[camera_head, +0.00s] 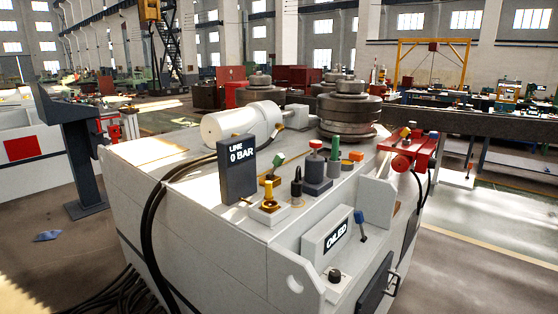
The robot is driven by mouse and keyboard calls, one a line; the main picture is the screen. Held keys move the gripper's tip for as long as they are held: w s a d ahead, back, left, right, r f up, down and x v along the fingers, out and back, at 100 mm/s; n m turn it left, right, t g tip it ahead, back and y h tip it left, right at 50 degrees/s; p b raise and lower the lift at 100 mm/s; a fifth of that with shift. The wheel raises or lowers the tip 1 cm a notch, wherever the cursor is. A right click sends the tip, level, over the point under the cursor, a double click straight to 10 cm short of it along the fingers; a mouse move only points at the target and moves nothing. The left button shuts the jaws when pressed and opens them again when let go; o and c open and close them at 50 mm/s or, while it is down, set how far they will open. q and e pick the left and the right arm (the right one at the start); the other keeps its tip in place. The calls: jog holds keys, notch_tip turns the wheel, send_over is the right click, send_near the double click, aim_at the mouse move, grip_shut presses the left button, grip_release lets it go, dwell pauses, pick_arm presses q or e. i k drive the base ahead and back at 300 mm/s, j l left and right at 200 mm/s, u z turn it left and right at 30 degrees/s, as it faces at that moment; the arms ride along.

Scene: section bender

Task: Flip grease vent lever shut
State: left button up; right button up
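Several small fittings stand on top of the white bender housing (190,215). A brass fitting with an upright yellow lever (268,190) sits near the front edge. Behind it is a green-handled lever (278,161), tilted up to the right. A blue-handled lever (360,218) stands upright beside the box reading "OILED" (326,237). No label shows which of these is the grease vent lever. Neither of my grippers is in view.
A dark display reading "LINE 0 BAR" (238,175) stands left of the fittings. A red-capped post (315,165) and black knob (296,184) stand close by. Steel rollers (348,105) rise behind. Black hoses (152,215) run down the housing's front; a red block (412,148) is at right.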

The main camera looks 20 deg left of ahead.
aim_at(279, 158)
jog(key=i+j, duration=0.1)
jog(key=j, duration=0.4)
jog(key=i+j, duration=0.15)
jog(key=j, duration=0.4)
jog(key=i+j+z, duration=0.1)
jog(key=j, duration=0.4)
jog(key=i+j, duration=0.1)
jog(key=j, duration=0.4)
jog(key=i+l, duration=0.1)
jog(key=l, duration=0.15)
